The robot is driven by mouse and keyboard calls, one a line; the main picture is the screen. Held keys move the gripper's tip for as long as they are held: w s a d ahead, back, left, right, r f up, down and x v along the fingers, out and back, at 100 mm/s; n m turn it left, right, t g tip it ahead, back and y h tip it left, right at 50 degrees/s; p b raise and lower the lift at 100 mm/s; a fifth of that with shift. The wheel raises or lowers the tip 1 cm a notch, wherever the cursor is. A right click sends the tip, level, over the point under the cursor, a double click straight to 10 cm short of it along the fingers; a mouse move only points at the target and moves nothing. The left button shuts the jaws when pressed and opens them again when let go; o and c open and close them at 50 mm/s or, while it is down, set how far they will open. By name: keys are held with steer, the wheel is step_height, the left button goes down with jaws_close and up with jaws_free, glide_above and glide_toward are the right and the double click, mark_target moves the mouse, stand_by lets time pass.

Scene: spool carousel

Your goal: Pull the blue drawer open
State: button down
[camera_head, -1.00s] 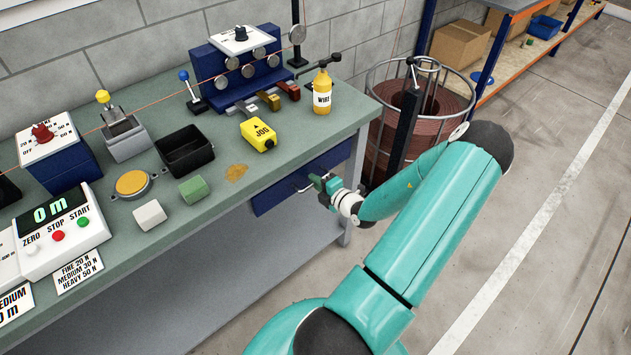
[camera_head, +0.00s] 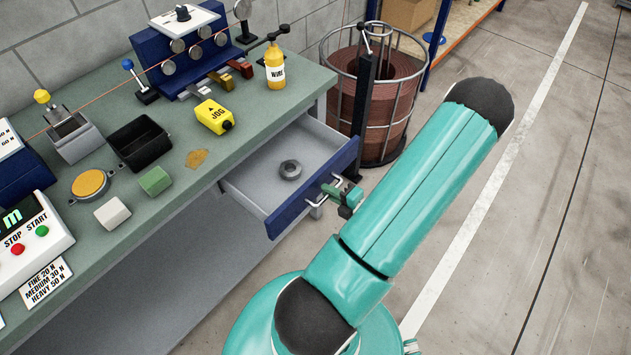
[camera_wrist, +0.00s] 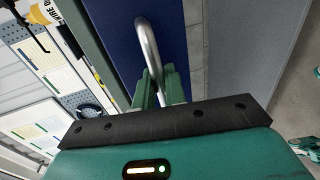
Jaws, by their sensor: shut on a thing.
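The blue drawer (camera_head: 314,192) stands pulled out from under the workbench, in the middle of the head view. Its grey inside shows, with a dark grey ring (camera_head: 290,170) lying on its floor. My gripper (camera_head: 338,191) is at the drawer's front and shut on the metal bar handle. The wrist view shows the handle (camera_wrist: 147,48) rising from between the green fingers (camera_wrist: 155,88), against the blue drawer front (camera_wrist: 170,35).
The workbench top (camera_head: 240,150) carries a yellow JOG box (camera_head: 213,116), a yellow WIRE bottle (camera_head: 275,65), a black bin (camera_head: 139,143) and a green block (camera_head: 155,181). A wire cage with a brown spool (camera_head: 375,95) stands right of the drawer. The floor at right is clear.

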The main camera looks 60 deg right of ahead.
steer(key=shift+f+v, duration=0.25)
steer(key=shift+v, duration=0.9)
steer(key=c, duration=1.5)
jaws_free()
steer(key=shift+c, duration=0.2)
steer(key=v, duration=1.4)
steer(key=shift+d, duration=0.15)
